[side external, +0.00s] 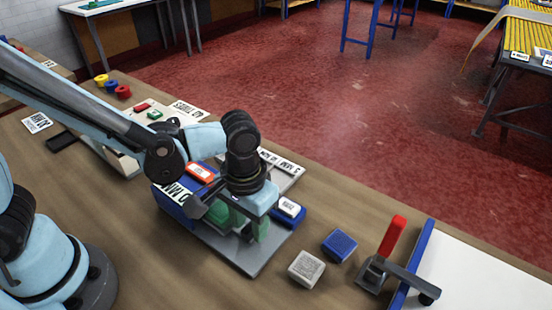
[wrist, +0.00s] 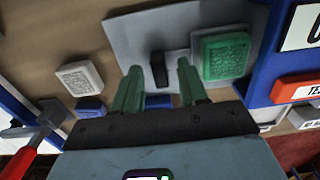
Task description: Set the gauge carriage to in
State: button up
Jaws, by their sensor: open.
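I cannot tell for sure which part is the gauge carriage. In the wrist view a grey plate (wrist: 120,38) carries a small dark upright piece (wrist: 158,68) and a green textured block (wrist: 222,55). My gripper (wrist: 158,68) has two green fingers, spread apart, with the dark piece showing between their tips. I cannot tell whether the fingers touch it. In the side view my gripper (side external: 242,230) points down over the grey plate (side external: 250,262), beside a blue box (side external: 176,206). My wrist and fingers hide most of the plate's middle there.
A blue and white block (side external: 287,211) sits at the plate's right edge. A grey block (side external: 306,268) and a blue block (side external: 338,245) lie on the bench to the right. A red-handled lever (side external: 392,236) stands beside a white board (side external: 480,275).

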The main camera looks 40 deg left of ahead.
aim_at(222, 210)
grip_shut()
jog(key=shift+a, duration=3.55)
grip_release()
